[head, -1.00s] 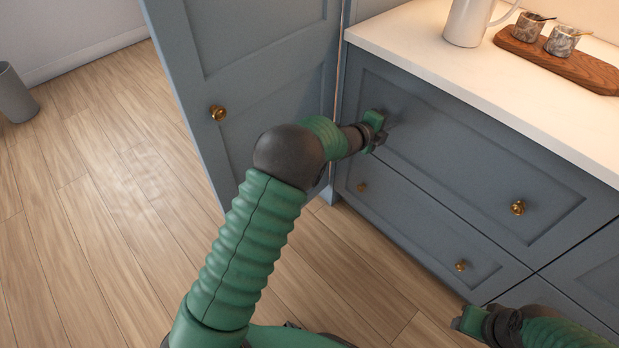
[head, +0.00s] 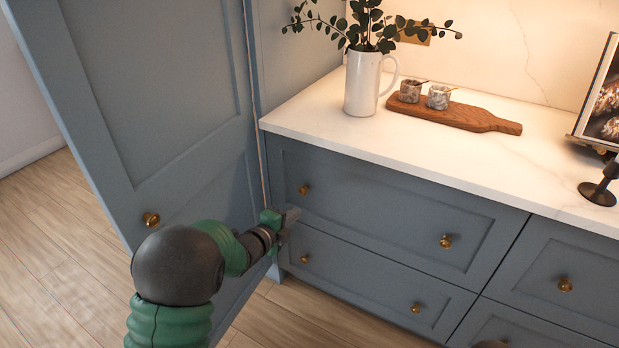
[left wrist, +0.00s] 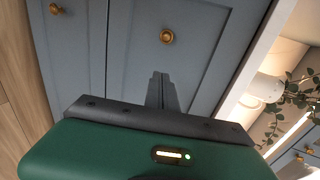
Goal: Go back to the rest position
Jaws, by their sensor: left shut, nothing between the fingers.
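My left gripper (head: 291,219) is in front of the blue drawer unit, near the left end of the upper drawer (head: 385,215). Its fingers are together with nothing between them. In the left wrist view the closed fingers (left wrist: 161,92) point at a blue drawer front, with a brass knob (left wrist: 167,36) beyond the tips. I cannot tell the exact gap to the drawer front. The drawers look shut. My right gripper cannot be made out; only a dark bit shows at the bottom edge of the head view.
A tall blue door (head: 165,110) with a brass knob (head: 151,219) stands open left of my left arm. The white counter (head: 330,130) holds a white jug (head: 363,84) of greenery, a wooden board (head: 470,117), a black candle holder (head: 598,192) and a book (head: 600,95). Wooden floor (head: 60,235) lies clear at left.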

